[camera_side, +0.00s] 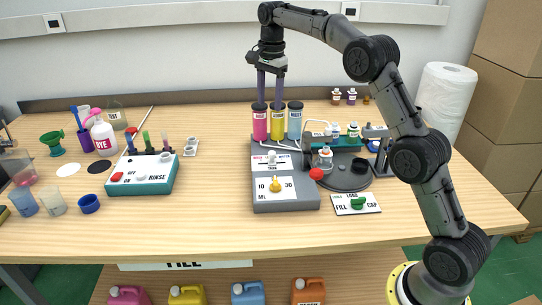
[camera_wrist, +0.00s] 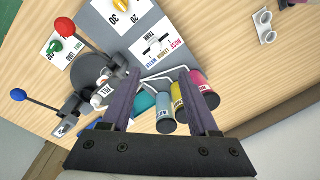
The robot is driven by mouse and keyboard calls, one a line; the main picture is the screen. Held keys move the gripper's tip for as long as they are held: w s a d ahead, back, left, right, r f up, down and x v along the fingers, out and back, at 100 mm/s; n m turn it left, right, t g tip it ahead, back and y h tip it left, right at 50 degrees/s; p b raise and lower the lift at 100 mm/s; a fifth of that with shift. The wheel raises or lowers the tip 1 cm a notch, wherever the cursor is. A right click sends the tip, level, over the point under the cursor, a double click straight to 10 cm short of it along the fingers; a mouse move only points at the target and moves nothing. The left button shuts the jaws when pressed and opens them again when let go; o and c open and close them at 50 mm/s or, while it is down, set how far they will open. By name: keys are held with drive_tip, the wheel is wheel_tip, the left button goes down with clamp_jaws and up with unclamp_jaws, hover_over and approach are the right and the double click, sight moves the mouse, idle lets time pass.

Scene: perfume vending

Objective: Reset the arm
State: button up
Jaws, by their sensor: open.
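My gripper (camera_side: 270,97) is above the row of three colour cylinders at the back of the grey dispensing machine (camera_side: 285,200). Its two purple fingers point down and stand apart with nothing clear between them in the side view. The cylinders are pink (camera_side: 260,124), yellow (camera_side: 277,123) and blue (camera_side: 295,121). The fingertips appear close to the tops of the pink and yellow cylinders; I cannot tell whether they touch. In the wrist view my gripper (camera_wrist: 160,95) shows its fingers spread, with the yellow cylinder (camera_wrist: 180,95) and white tubes beyond them.
A round dark turntable (camera_side: 350,185) with small bottles stands right of the machine. A rinse box (camera_side: 140,178) with coloured droppers is at left, near a dye bottle (camera_side: 103,136) and cups. A paper roll (camera_side: 443,100) stands at right. The table's front middle is clear.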

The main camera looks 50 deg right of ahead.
drive_tip(key=s+a+r+n+t, duration=0.2)
drive_tip(key=s+a+r, duration=0.4)
drive_tip(key=s+r, duration=0.5)
drive_tip(key=s+a+r+n+t, duration=0.1)
drive_tip(key=s+a+n, duration=0.1)
drive_tip(key=s, duration=0.3)
drive_tip(key=s+a+r+n, duration=0.1)
drive_tip(key=s+a+r, duration=0.1)
drive_tip(key=s, duration=0.4)
drive_tip(key=s+a+f+n+t, duration=0.1)
drive_tip(key=s+a+f+n, duration=0.2)
drive_tip(key=s+f+n, duration=0.9)
drive_tip(key=shift+s+f+n+t, duration=0.4)
drive_tip(key=shift+s+f, duration=1.5)
drive_tip(key=shift+f, duration=0.1)
